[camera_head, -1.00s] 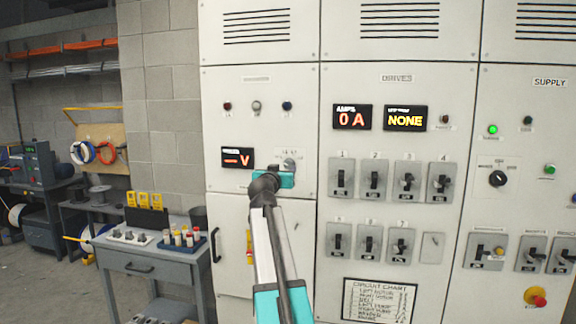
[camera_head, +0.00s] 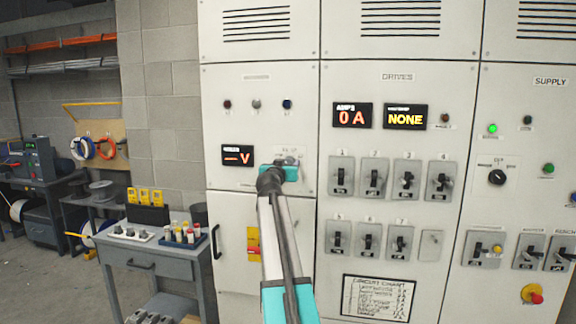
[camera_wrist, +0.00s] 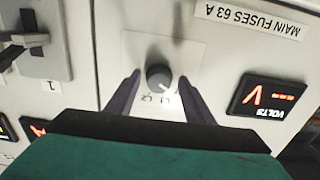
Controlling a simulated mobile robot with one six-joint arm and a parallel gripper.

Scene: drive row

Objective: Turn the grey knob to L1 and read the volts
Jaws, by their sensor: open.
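The grey knob (camera_wrist: 159,77) shows in the wrist view on a pale plate, with a white pointer mark on it and small labels beside it, partly hidden. My gripper (camera_wrist: 160,85) is open, with one dark finger on each side of the knob. I cannot tell whether the fingers touch it. In the head view my gripper (camera_head: 284,168) is at the panel and hides most of the knob. The volts display (camera_head: 238,155) is lit with a dash and a V, no number. It also shows upside down in the wrist view (camera_wrist: 268,97).
The amps display (camera_head: 352,116) reads 0 A, and the display beside it (camera_head: 406,116) reads NONE. Several breaker switches (camera_head: 374,177) stand right of my gripper. Three small lamps (camera_head: 257,104) are above the volts display. A grey bench (camera_head: 150,255) stands at left.

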